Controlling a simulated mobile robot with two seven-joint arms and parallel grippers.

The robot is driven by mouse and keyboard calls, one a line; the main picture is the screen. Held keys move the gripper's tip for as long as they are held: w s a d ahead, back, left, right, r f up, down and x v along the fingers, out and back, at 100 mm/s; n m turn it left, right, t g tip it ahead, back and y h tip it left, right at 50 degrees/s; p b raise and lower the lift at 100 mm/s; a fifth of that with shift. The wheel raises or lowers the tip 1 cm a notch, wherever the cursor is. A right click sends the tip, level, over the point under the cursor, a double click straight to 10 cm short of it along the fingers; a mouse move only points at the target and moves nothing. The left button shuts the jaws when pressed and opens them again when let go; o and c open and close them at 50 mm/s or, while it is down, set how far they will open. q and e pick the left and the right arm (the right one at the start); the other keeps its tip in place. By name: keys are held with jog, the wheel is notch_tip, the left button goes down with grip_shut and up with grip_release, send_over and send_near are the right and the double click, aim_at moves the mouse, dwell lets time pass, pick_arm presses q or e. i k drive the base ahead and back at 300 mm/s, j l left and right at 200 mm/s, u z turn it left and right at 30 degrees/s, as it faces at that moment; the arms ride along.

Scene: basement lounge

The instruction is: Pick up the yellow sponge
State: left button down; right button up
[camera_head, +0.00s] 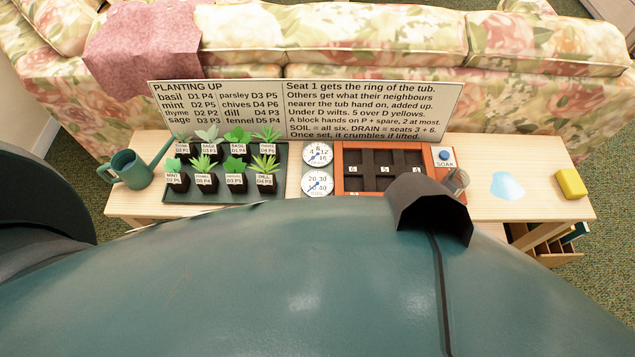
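The yellow sponge (570,183) is a small block lying near the right end of the light wooden table (520,208). Nothing touches it from above. A pale blue wet-looking patch (507,186) lies on the table to its left, a little apart from it. Neither of my grippers shows in the head view. My own teal body fills the lower part of the picture and hides the table's front edge in the middle.
A green watering can (130,168), a dark tray (226,193) of several labelled plants, two dials (318,154) and an orange-framed planter (338,170) stand left of the sponge. A glass (457,182) is beside the planter. A text board (372,112) and floral sofa (375,35) are behind.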

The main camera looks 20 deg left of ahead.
aim_at(572, 185)
jog(key=z, duration=1.35)
